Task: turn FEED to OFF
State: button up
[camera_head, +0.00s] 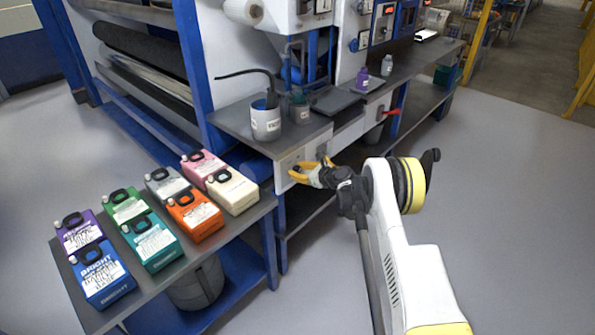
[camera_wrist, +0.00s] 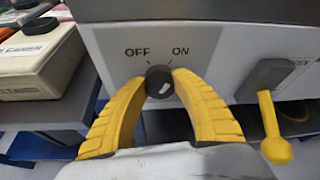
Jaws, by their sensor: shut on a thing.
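A small black rotary knob (camera_wrist: 159,81) sits on a pale panel (camera_wrist: 205,48) in the wrist view, below the printed words OFF on the left and ON on the right. A white mark shows on its face, low and right of centre; I cannot tell surely which word it points to. No FEED label is readable. My gripper (camera_wrist: 161,80) has its two yellow fingers closed on the knob's left and right sides. In the head view my gripper (camera_head: 309,168) is against the front panel (camera_head: 285,165) below the machine's worktop, and hides the knob.
A dark switch block with a yellow lever (camera_wrist: 275,148) stands close to the right of my fingers. A cream jug (camera_head: 232,190) and several coloured jugs stand on a side table (camera_head: 245,222) at the left. A white mug-like pot (camera_head: 266,122) stands on the worktop above. Floor at the right is clear.

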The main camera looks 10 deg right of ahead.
jog(key=n+t+h, duration=0.2)
jog(key=n, duration=0.2)
jog(key=shift+f+n+t+h, duration=0.15)
jog(key=shift+n+t, duration=0.4)
jog(key=shift+n, duration=0.55)
jog(key=shift+r+n+t+h, duration=0.1)
jog(key=shift+n+t+h, duration=0.15)
jog(key=shift+n+t, duration=0.6)
jog(key=shift+n+g, duration=0.3)
jog(key=shift+n, duration=0.05)
jog(key=o, duration=1.2)
jog(key=shift+s, duration=0.1)
jog(key=f+v, duration=0.1)
jog(key=v, duration=0.6)
jog(key=shift+s+r, duration=0.2)
jog(key=shift+r, duration=0.25)
